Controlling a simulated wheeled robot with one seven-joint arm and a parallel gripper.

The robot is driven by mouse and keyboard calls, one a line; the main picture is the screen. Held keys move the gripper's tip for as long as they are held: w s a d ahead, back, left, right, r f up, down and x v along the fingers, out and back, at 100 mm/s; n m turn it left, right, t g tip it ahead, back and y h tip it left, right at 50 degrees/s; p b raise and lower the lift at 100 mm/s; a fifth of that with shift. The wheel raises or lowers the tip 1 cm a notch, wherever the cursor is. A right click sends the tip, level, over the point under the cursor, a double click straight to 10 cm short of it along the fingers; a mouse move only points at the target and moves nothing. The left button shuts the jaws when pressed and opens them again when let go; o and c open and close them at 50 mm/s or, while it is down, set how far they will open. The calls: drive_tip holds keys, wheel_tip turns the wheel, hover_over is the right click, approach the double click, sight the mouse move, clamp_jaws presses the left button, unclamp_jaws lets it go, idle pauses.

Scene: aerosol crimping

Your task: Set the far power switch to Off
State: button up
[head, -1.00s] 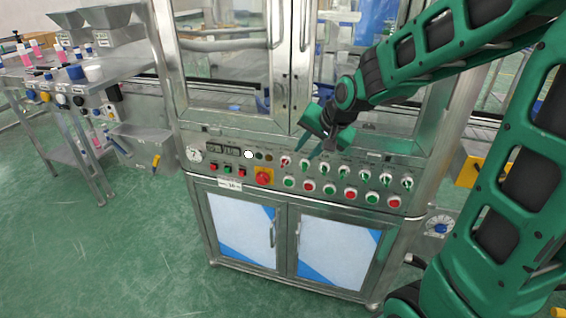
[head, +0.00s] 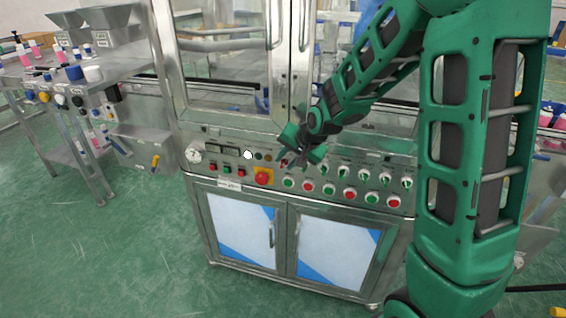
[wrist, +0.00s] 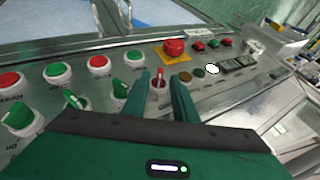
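A rotary switch with a red handle (wrist: 158,78) is on the steel control panel, at the left end of the upper switch row. In the wrist view it lies between my two fingers, its handle roughly in line with them. My gripper (wrist: 159,88) is open around this switch, with gaps visible on both sides. In the head view my gripper (head: 288,157) is at the panel and covers most of that switch. Green-handled rotary switches (wrist: 122,88) continue the row. I cannot read which label belongs to the power switch.
A red emergency stop on a yellow plate (head: 263,177) sits close to my gripper. Green and red push buttons (head: 308,186) line the lower row. Gauge, displays and small lamps are left on the panel. Glass doors rise above, cabinet doors (head: 240,230) sit below.

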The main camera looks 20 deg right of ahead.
drive_tip(key=shift+w+f, duration=0.15)
drive_tip(key=shift+f, duration=0.1)
drive_tip(key=shift+c, duration=0.6)
